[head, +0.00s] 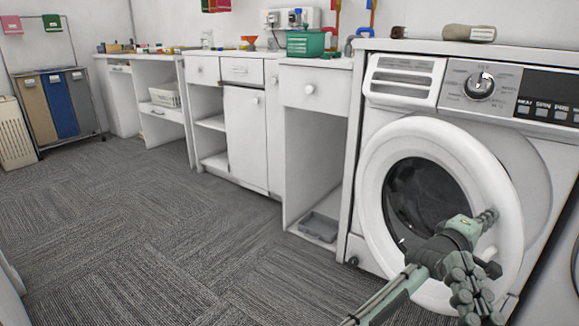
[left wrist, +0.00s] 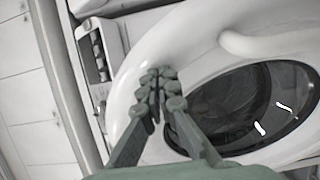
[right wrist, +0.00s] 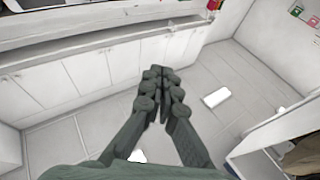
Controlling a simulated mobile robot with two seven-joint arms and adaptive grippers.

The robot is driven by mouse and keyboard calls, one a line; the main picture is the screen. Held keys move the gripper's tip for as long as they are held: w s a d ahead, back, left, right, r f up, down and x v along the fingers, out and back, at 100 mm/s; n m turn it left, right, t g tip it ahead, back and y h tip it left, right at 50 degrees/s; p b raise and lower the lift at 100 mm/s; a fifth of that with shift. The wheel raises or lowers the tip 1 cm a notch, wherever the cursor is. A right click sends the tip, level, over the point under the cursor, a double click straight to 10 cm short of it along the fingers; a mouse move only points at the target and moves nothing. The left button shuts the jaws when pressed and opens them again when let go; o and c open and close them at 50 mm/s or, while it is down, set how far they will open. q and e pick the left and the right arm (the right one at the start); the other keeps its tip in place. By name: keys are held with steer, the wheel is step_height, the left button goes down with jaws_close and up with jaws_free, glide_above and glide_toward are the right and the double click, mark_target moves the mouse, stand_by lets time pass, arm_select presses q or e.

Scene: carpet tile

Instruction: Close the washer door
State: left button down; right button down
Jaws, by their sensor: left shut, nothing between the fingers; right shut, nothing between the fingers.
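The washer (head: 400,85) stands at the right of the head view, with a white ring-shaped door (head: 380,165) around dark glass (head: 425,190). The door looks ajar, its right side standing off the washer front; the exact angle is unclear. My left gripper (head: 487,218) is shut and empty in front of the door's right rim. In the left wrist view its fingertips (left wrist: 160,80) overlap the white door (left wrist: 190,45); contact cannot be told.
White cabinets (head: 245,135) and a counter line the wall left of the washer. A grey tray (head: 318,227) lies in the open bay beside it. A bottle-like object (head: 468,33) lies on the washer. The carpet (head: 150,230) at left is clear.

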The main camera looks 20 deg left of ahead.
arm_select(q)
steer(key=shift+w+d, duration=0.5)
steer(key=shift+d, duration=0.05)
arm_select(e)
steer(key=shift+s+d+r+t, duration=0.15)
steer(key=shift+d+r+t, duration=0.05)
steer(key=shift+r+t, duration=0.2)
steer(key=shift+s+d+r+t, duration=0.1)
steer(key=shift+d+r+t, duration=0.05)
steer(key=shift+r+t, duration=0.2)
